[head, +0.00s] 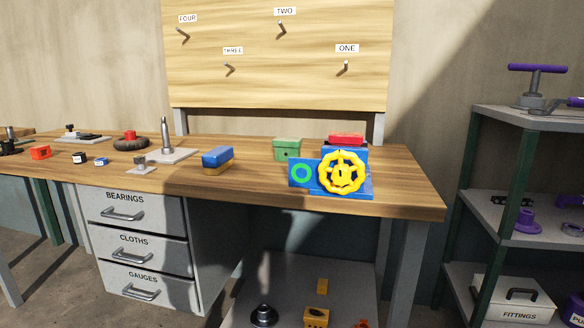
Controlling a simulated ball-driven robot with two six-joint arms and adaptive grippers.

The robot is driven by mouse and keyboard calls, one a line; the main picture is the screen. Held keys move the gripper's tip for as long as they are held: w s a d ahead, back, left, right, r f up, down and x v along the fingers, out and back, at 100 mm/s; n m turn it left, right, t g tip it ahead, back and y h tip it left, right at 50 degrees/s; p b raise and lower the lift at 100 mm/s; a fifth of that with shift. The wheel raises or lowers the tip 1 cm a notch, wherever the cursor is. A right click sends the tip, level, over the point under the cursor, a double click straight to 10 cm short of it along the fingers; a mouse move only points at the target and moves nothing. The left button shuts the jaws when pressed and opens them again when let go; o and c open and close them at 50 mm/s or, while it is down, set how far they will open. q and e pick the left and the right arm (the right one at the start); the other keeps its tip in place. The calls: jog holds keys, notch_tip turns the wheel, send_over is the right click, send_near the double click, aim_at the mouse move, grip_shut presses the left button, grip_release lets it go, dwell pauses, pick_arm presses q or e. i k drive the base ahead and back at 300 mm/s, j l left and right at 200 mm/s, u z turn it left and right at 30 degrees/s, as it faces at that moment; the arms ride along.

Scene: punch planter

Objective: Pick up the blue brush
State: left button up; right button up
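The blue brush (217,156) lies on the wooden workbench (262,178), near the middle of its front part. It looks like a blue block on a tan lower layer, which rests on the bench top. Nothing touches it, and there is bare wood around it. Neither of my grippers shows in the head view.
Right of the brush stand a green box (287,149) and a blue fixture with a yellow handwheel (342,172). Left are a grey plate with an upright post (165,150) and several small parts. Drawers (137,248) sit below; a shelf (530,120) stands right.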

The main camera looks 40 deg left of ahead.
aim_at(215, 162)
jog(key=u, duration=1.8)
